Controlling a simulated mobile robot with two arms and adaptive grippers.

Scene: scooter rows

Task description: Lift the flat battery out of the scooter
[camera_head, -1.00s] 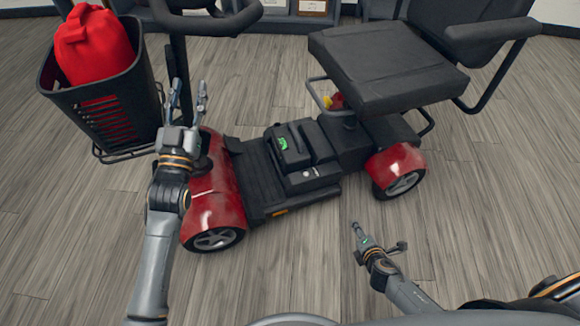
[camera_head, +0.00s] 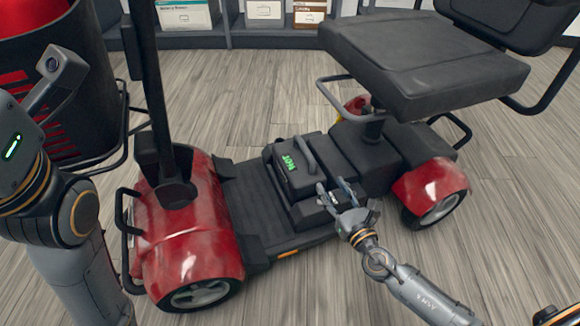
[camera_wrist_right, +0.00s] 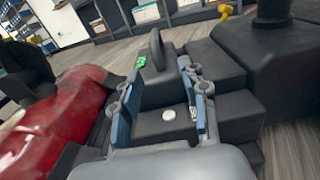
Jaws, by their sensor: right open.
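The battery (camera_head: 283,172) is a dark box with an upright handle (camera_head: 306,154) and a lit green display. It sits in the scooter (camera_head: 250,200), on the deck in front of the seat post. My right gripper (camera_head: 331,187) is open at the battery's near right side. In the right wrist view, the open fingers (camera_wrist_right: 160,72) point toward the battery's handle (camera_wrist_right: 156,48), which stands upright beyond the tips with nothing gripped. A round silver button (camera_wrist_right: 168,115) shows between the fingers. My left arm is at the left edge; its fingers are not visible.
The black seat (camera_head: 420,70) overhangs behind the battery. The steering column (camera_head: 150,90) rises at the left. Shelves with boxes (camera_head: 265,12) line the back. Floor at the front is clear.

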